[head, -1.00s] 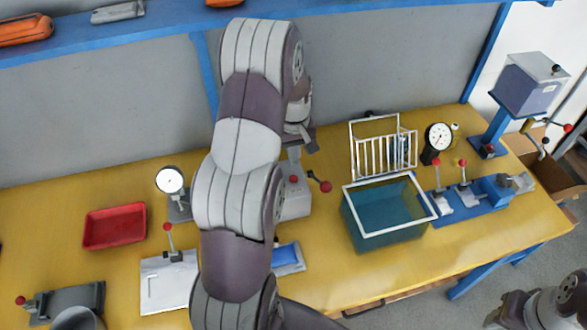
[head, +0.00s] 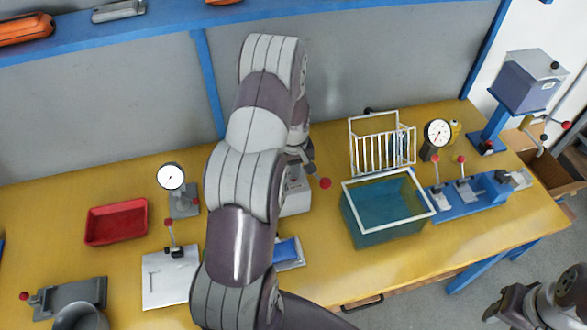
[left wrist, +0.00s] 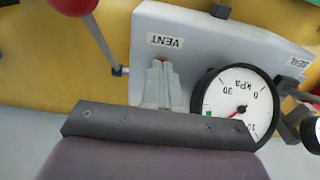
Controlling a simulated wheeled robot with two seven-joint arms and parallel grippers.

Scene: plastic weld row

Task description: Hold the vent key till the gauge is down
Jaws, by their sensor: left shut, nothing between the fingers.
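The grey unit (head: 295,198) stands mid-bench, partly behind my left arm; its pale top (left wrist: 205,38) fills much of the left wrist view. Its VENT label (left wrist: 166,41) appears upside down. A small red spot, perhaps the vent key (left wrist: 162,59), shows at my fingertips and is mostly covered. My left gripper (left wrist: 160,68) is shut and empty, over that spot; I cannot tell whether it touches. The kPa gauge (left wrist: 237,106) is beside the fingers, its lower rim hidden. Its needle is red; I cannot read it surely. What may be my right gripper (head: 498,314) is at lower right.
A red-knobbed lever (head: 325,183) sticks out beside the unit. A SEAL label (left wrist: 300,62) is near the gauge. A teal bin (head: 390,208) and white rack (head: 382,148) stand right; a red tray (head: 116,222) and another gauge (head: 171,177) stand left.

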